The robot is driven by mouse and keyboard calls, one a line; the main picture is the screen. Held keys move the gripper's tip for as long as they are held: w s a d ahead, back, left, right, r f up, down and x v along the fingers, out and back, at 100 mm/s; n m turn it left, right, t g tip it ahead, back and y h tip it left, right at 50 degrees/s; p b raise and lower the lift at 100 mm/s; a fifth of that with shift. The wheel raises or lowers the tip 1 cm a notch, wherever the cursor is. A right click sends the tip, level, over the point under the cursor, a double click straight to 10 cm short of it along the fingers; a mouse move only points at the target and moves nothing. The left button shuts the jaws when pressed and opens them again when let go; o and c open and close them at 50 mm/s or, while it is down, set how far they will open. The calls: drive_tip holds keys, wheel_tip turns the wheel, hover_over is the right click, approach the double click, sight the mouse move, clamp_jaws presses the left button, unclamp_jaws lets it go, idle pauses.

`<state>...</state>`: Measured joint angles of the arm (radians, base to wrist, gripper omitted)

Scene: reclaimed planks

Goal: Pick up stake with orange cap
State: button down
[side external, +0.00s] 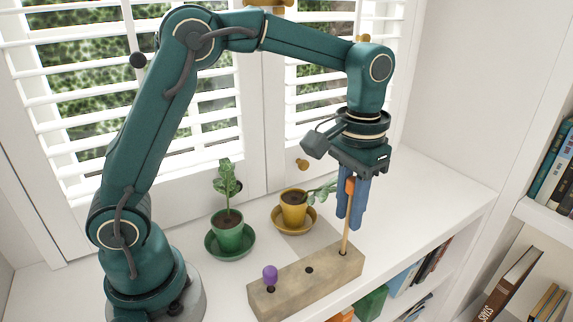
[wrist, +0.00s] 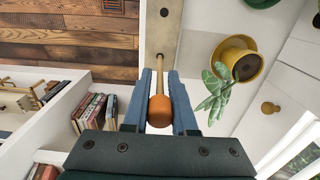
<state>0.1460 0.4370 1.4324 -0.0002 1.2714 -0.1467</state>
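The stake with the orange cap (side external: 350,186) stands upright in the right-end hole of a wooden block (side external: 310,284). Its cap (wrist: 159,110) and thin shaft also show in the wrist view. My gripper (side external: 352,222) points down over it, with its blue fingers on either side of the cap and upper shaft. In the wrist view the fingers (wrist: 161,76) are apart, with small gaps beside the shaft, so my gripper looks open around the stake. A stake with a purple cap (side external: 270,274) is in the block's left hole. The middle hole is empty.
A green pot (side external: 228,238) and a yellow pot (side external: 293,211) with plants stand on saucers behind the block. The yellow pot's leaves reach near my fingers. The white shelf top (side external: 425,205) is clear to the right. Books (side external: 512,285) fill shelves below and beside.

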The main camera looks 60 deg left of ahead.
drive_tip(key=shift+r, duration=0.1)
wheel_tip(320, 180, up, 4)
drive_tip(key=shift+r, duration=0.1)
drive_tip(key=s+a+r, duration=0.3)
drive_tip(key=a+r, duration=0.3)
drive_tip(key=a, duration=0.5)
drive_tip(key=shift+a+r, duration=0.15)
drive_tip(key=shift+r, duration=0.2)
drive_tip(key=shift+s, duration=0.1)
drive_tip(key=shift+w+a+r, duration=0.1)
drive_tip(key=shift+w+a, duration=0.7)
drive_tip(key=shift+a, duration=0.3)
drive_tip(key=shift+w+a+r, duration=0.1)
drive_tip(key=shift+w+a, duration=0.65)
drive_tip(key=shift+a, duration=0.3)
drive_tip(key=shift+f, duration=0.1)
